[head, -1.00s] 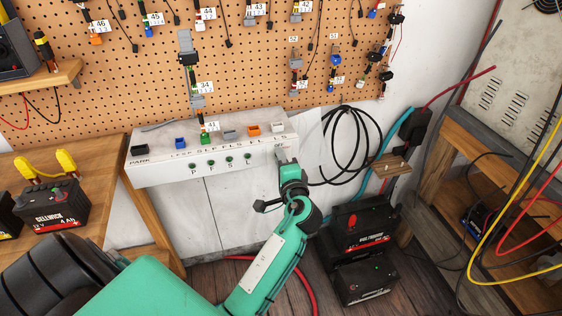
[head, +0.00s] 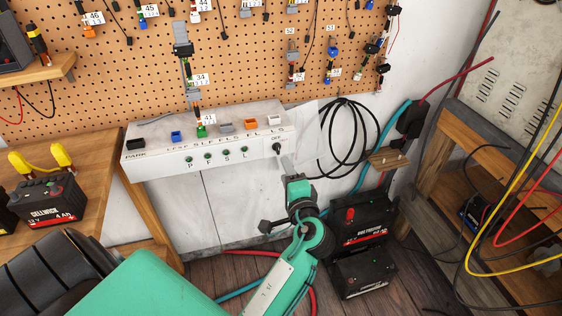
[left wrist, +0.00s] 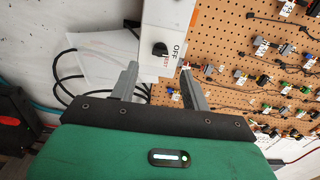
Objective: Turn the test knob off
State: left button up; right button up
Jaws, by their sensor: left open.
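The test knob (head: 277,148) is a small black knob on the right end of the white panel's front face (head: 235,160), just under an OFF label. It also shows in the left wrist view (left wrist: 160,49), with OFF and small red lettering beside it. I cannot tell clearly which setting it points to. My left gripper (head: 287,164) is just below and in front of the knob. In the left wrist view its fingers (left wrist: 159,72) are apart and empty, with the knob beyond the gap between them. My right gripper is out of view.
Several coloured connectors line the panel's top, below a pegboard (head: 240,60) hung with leads. A coiled black cable (head: 348,135) hangs to the right. Black batteries (head: 362,222) stand on the floor at right. A bench with another battery (head: 48,198) is at left.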

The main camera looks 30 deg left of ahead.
pick_arm(q)
jog(key=v, duration=0.5)
jog(key=shift+s+d, duration=0.25)
jog(key=shift+d, duration=0.05)
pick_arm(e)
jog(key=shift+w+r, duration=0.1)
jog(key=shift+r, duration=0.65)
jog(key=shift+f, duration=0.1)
